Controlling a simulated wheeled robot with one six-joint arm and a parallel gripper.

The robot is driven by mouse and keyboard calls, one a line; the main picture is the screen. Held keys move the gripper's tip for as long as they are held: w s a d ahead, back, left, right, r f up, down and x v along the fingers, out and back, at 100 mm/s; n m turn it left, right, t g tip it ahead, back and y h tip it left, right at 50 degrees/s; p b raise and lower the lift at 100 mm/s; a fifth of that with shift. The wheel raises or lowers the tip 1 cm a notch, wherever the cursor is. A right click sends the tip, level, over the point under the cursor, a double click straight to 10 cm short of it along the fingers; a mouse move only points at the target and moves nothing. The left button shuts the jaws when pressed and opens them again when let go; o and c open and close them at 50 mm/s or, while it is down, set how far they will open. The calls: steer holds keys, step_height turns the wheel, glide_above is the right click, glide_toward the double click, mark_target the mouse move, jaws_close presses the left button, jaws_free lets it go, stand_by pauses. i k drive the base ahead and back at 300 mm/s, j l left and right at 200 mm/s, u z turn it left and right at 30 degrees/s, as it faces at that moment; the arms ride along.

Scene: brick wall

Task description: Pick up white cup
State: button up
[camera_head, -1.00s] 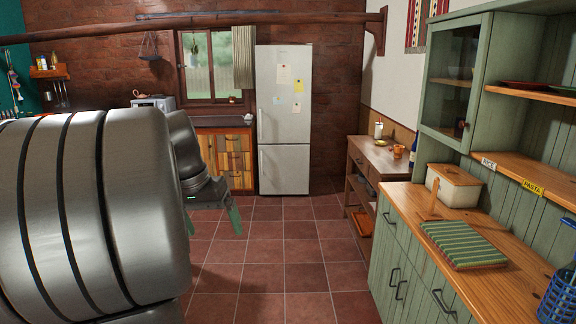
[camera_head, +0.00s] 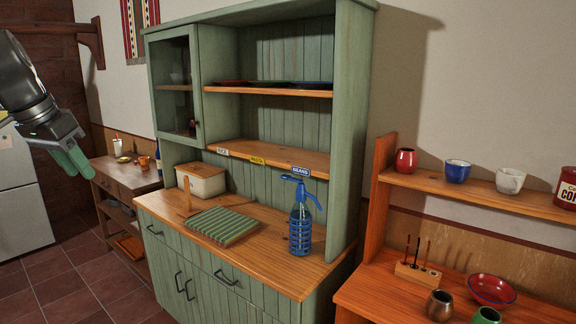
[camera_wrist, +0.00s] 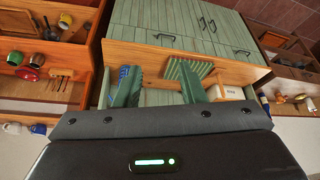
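The white cup (camera_head: 510,180) stands upright on the upper wooden shelf at the right in the head view, between a blue cup (camera_head: 457,171) and a red coffee tin (camera_head: 567,188). In the wrist view, where the scene appears upside down, a white cup (camera_wrist: 12,128) shows at the lower left beside the blue one. My gripper (camera_head: 72,160) is at the far left of the head view, well away from the cup. Its green fingers (camera_wrist: 160,92) are apart in the wrist view, with nothing between them.
The green cabinet (camera_head: 345,130) stands between my gripper and the shelf, with a blue siphon bottle (camera_head: 300,220) and a striped cloth (camera_head: 222,226) on its counter. A red cup (camera_head: 405,161) shares the cup's shelf. A red bowl (camera_head: 491,289) and small pots stand below.

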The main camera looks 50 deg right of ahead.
mark_target(509, 181)
steer(key=l+z, duration=0.25)
steer(key=z, duration=0.2)
steer(key=l+z, duration=0.25)
steer(key=z, duration=0.2)
steer(key=l+z, duration=0.25)
steer(key=z, duration=0.15)
steer(key=l+z, duration=0.25)
steer(key=z, duration=0.2)
steer(key=i+l+z, duration=0.15)
steer(key=l, duration=0.3)
steer(key=i+l+z, duration=0.1)
steer(key=i+l, duration=0.2)
steer(key=i+l+z, duration=0.15)
steer(key=l, duration=0.3)
steer(key=i, duration=0.1)
